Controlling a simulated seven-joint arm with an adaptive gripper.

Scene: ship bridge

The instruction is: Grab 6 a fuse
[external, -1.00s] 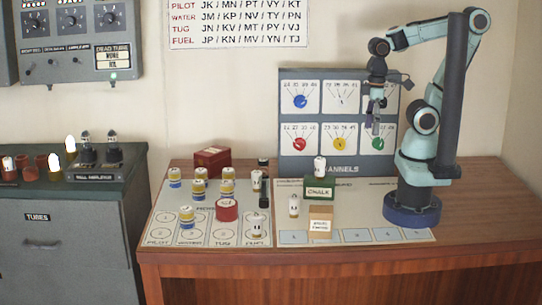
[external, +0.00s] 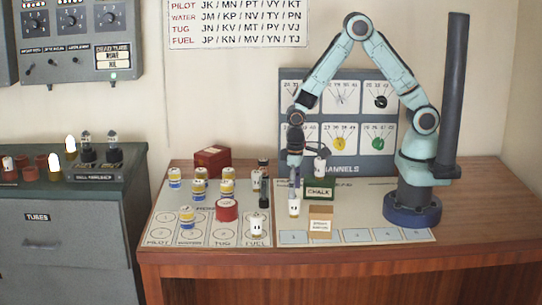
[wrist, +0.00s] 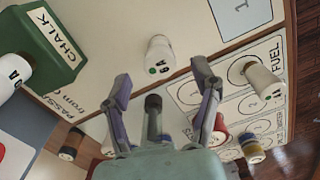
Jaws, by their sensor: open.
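A white fuse (wrist: 160,53) marked "6A" stands upright on the pale board, just ahead of my jaws in the wrist view. In the external view this fuse (external: 294,208) stands left of the small brown box, right below my gripper (external: 295,185). In the wrist view my gripper (wrist: 161,82) is open and empty, its two fingers apart with the fuse beyond the tips. A similar white fuse (external: 257,227) stands on the FUEL column of the left board; it shows at right in the wrist view (wrist: 264,80). Another white fuse (external: 320,166) stands on the green CHALK box.
The green CHALK box (external: 320,189) and the brown box (external: 320,222) stand close to the right of my gripper. Several blue-yellow cylinders (external: 199,188), a red cylinder (external: 227,210) and a dark red box (external: 212,161) stand to the left. The channels panel (external: 350,155) stands behind.

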